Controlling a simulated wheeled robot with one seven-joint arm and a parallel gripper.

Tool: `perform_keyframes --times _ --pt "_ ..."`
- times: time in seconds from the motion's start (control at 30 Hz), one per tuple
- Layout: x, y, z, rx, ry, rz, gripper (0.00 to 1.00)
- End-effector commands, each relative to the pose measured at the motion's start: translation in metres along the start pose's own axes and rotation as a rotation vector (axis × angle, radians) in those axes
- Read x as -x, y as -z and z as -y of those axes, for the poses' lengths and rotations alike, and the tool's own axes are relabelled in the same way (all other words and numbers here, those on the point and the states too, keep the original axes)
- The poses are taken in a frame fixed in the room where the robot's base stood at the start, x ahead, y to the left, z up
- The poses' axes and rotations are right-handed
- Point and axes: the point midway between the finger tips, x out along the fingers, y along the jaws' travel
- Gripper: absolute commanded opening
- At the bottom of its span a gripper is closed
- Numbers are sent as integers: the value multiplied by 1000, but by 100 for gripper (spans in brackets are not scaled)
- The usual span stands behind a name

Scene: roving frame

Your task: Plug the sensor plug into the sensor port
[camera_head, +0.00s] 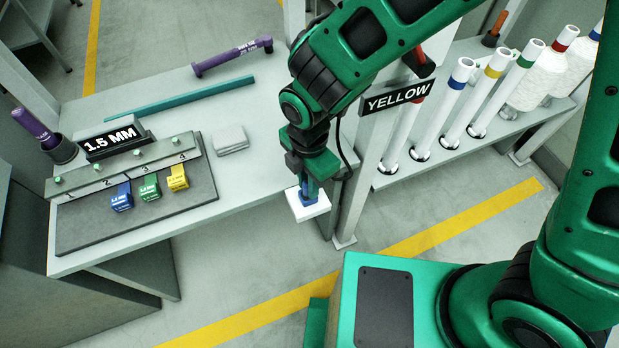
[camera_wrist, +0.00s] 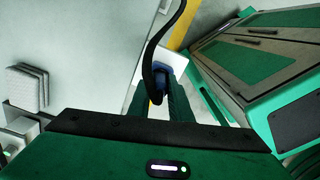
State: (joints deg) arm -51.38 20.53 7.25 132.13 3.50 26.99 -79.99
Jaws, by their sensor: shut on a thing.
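My gripper (camera_head: 309,186) is shut on a small blue piece (camera_head: 309,189) beyond the right end of the worktop. The blue piece also shows between my fingers in the wrist view (camera_wrist: 158,75). A white square block or plate (camera_head: 307,208) lies just below it; I cannot tell whether the two are joined. A black cable (camera_wrist: 152,45) crosses in front of the blue piece in the wrist view. I cannot tell for sure which thing is the sensor plug, and I cannot make out a sensor port in either view.
The worktop (camera_head: 250,190) holds a grey board (camera_head: 190,205) with blue, green and yellow blocks, a "1.5 MM" sign (camera_head: 110,138), a stack of pads (camera_head: 230,138), a teal bar (camera_head: 180,100) and a purple tool (camera_head: 232,55). A "YELLOW" sign (camera_head: 396,98) hangs by a post near my arm.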

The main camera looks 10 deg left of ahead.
Motion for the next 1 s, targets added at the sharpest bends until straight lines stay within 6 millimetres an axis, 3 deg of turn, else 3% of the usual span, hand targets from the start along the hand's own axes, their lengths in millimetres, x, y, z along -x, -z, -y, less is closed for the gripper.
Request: perform_keyframes --times 0.53,0.57,0.63,1.0 --pt "-12 0 0 0 1 0 0" --pt "-12 0 0 0 1 0 20" --pt "-12 0 0 0 0 0 37" --pt "-10 0 0 0 0 0 40"
